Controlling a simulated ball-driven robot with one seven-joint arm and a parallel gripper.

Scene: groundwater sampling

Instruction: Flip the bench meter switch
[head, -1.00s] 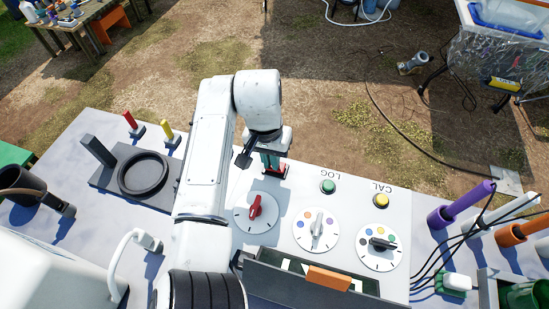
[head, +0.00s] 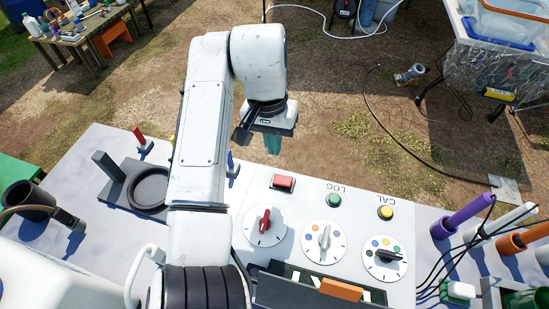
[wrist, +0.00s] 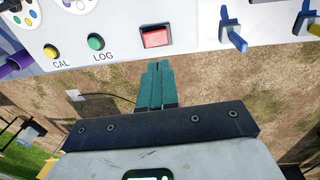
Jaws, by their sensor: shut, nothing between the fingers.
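A red rocker switch (head: 283,182) in a dark frame sits near the far edge of the white bench panel (head: 225,255). In the wrist view the red switch (wrist: 157,37) is just beyond my fingertips, with a gap between. Which way it is tipped I cannot tell. My gripper (head: 272,150) has teal fingers, shut and empty, just past the panel's far edge and a little left of the switch. The shut fingers also show in the wrist view (wrist: 158,68).
A green LOG button (head: 333,200) and yellow CAL button (head: 385,213) lie right of the switch. A red-knobbed dial (head: 264,224) and two more dials are nearer. A blue lever (head: 232,165) stands to the left. Open ground lies beyond the panel.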

